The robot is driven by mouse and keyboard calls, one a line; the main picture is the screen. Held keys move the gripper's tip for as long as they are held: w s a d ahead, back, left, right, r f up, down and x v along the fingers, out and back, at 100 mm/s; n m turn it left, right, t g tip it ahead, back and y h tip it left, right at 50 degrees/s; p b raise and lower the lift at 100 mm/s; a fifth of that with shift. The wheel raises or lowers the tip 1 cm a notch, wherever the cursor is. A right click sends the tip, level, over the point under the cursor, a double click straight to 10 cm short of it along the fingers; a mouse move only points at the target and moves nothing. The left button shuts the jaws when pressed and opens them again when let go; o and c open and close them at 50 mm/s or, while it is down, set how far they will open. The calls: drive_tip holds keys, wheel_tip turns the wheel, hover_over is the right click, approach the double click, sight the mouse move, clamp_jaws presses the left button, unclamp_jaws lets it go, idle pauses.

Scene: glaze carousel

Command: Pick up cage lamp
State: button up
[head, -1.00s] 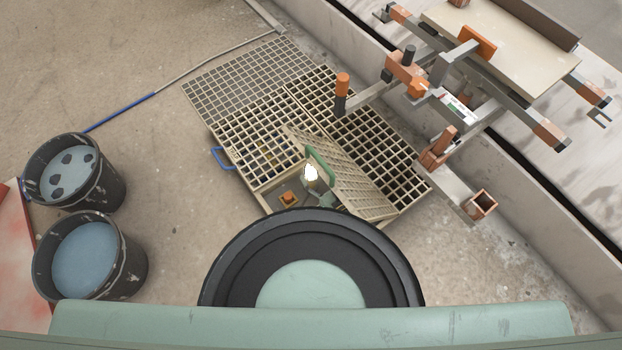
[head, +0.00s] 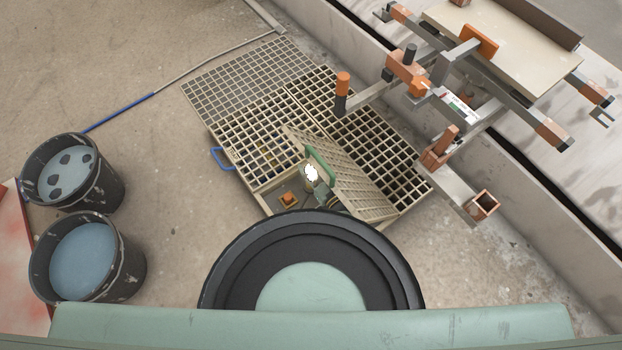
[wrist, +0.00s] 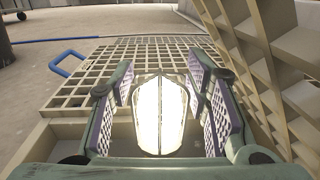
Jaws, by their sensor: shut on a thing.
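The cage lamp (wrist: 160,115) shows in the wrist view as a bright, glowing white body standing upright between my finger pads. In the head view the lamp (head: 311,174) is a bright spot at the open, near part of the slatted box, beside a tilted lattice panel. A green part of my gripper (head: 320,160) shows just beside it. My own dark round body part hides what lies nearer. The lamp's lower end is hidden.
The tilted lattice panel (head: 350,170) stands close to the right of my gripper. Grating (head: 245,75) lies beyond. A small orange object (head: 288,198) sits in the open bay. Two buckets (head: 100,268) stand at left. A clamp frame (head: 440,90) is at upper right.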

clamp_jaws()
idle(0.3)
drive_tip(key=shift+r, duration=0.15)
